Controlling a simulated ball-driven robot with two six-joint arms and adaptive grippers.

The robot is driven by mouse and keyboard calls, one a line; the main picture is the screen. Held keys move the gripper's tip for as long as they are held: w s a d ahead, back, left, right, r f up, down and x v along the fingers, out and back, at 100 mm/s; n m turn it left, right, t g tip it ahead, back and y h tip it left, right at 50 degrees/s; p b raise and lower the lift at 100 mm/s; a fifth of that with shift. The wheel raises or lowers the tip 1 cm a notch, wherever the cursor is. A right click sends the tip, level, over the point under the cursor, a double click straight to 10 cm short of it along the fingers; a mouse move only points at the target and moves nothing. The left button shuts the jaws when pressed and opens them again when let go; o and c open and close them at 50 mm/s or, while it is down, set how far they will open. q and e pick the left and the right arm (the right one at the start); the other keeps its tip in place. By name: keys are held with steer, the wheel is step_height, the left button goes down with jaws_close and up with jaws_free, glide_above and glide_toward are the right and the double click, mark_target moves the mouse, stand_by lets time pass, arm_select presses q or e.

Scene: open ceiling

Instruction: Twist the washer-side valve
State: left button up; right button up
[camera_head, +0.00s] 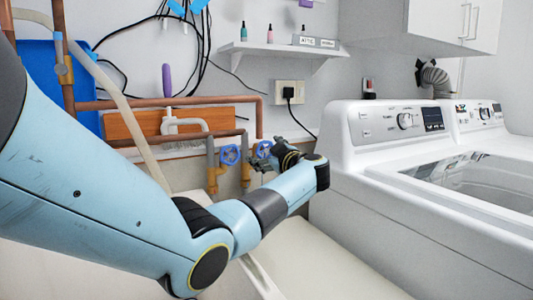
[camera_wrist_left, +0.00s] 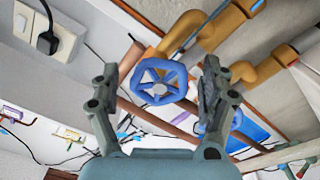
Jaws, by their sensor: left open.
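Two blue handwheel valves sit on pipes at the back wall. The washer-side valve (camera_head: 264,149) is the right one in the head view, partly hidden by my left gripper (camera_head: 263,162). The other valve (camera_head: 230,155) is just left of it. In the left wrist view, a blue wheel (camera_wrist_left: 158,82) with spokes lies between my open fingers, a little beyond their tips, with visible gaps on both sides; it appears to be the washer-side one. More blue shows partly behind the right finger. My right gripper is not in view.
A white washer (camera_head: 370,190) stands close to the right of my left arm. Copper pipes (camera_head: 180,101) run along the wall. A socket with a black plug (camera_head: 289,93) is above the valves. A shelf (camera_head: 280,48) with small bottles is higher up.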

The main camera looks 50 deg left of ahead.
arm_select(q)
steer(key=v, duration=1.2)
